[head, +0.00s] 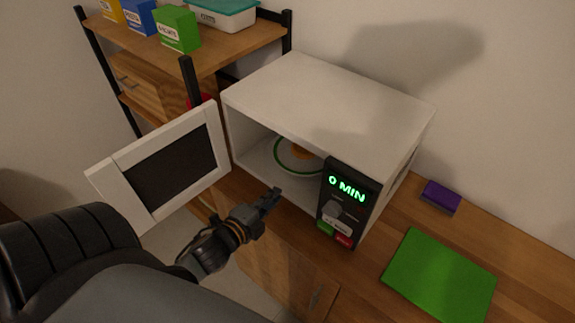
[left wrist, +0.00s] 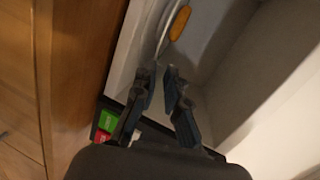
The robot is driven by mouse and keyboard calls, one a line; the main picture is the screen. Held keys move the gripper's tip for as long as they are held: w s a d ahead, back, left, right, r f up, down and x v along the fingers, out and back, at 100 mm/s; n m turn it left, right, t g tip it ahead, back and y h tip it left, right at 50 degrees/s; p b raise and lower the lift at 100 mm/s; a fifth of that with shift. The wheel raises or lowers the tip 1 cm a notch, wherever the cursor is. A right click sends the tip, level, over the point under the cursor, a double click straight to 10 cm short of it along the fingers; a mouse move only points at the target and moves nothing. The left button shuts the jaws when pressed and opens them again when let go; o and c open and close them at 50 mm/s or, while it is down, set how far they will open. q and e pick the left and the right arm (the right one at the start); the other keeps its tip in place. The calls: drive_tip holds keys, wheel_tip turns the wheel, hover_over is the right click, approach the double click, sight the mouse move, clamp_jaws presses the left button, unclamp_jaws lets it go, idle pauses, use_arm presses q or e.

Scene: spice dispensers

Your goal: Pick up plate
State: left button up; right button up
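The white plate with a green rim (head: 283,165) lies inside the open microwave (head: 330,95), with an orange item (head: 302,153) on it. Part of the plate is hidden behind the microwave's control panel. In the left wrist view the plate (left wrist: 166,38) shows nearly edge-on beyond the fingertips, with the orange item (left wrist: 180,22) beside its edge. My left gripper (head: 274,194) is in front of the microwave opening, short of the plate. Its fingers (left wrist: 161,70) are a little apart with nothing held between them. My right gripper is not in view.
The microwave door (head: 170,165) stands open at the left. The control panel (head: 347,205) reads 0 MIN. A green mat (head: 440,278) and a purple sponge-like block (head: 441,197) lie on the wooden counter at right. A shelf (head: 225,48) with boxes stands behind.

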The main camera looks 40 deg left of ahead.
sight(298, 176)
use_arm(q)
drive_tip(key=p+x, duration=0.1)
drive_tip(key=x, duration=1)
drive_tip(key=shift+f, duration=0.1)
clamp_jaws()
